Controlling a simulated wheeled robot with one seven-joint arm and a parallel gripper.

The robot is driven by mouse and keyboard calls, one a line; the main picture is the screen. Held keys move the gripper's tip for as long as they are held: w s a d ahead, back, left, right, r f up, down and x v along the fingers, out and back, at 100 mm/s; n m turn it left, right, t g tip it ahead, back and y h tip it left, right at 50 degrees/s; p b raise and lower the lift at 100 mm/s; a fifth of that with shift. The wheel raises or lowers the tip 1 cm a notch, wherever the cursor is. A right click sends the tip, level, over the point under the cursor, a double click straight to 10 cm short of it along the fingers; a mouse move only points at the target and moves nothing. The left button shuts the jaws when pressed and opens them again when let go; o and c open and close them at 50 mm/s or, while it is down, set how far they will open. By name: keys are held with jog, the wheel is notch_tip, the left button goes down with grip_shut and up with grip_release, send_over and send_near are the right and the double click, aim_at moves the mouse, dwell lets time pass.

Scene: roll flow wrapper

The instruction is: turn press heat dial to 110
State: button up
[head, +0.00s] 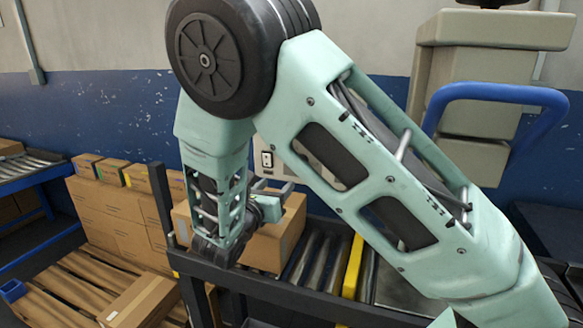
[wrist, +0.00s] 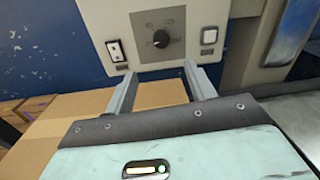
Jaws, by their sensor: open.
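The press heat dial (wrist: 161,39) is a dark round knob on a grey square plate, set in a pale panel (wrist: 98,22). Small marks ring it, but they are too blurred to read, so I cannot tell its setting. My gripper (wrist: 158,80) is open and empty in the wrist view, its two fingers pointing at the panel just below the dial, apart from it. In the head view my gripper (head: 287,193) is partly behind my arm, near the panel (head: 264,158); the dial is hidden there.
A switch (wrist: 115,50) is left of the dial and a white button (wrist: 209,36) right of it. A cardboard box (head: 270,243) sits below my gripper on the roller conveyor (head: 318,262). A machine with a blue handle (head: 500,92) stands at right.

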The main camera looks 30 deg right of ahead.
jog(key=p+x, duration=0.1)
jog(key=x, duration=1.3)
jog(key=shift+d, duration=0.2)
jog(key=shift+w, duration=0.1)
jog(key=c, duration=1)
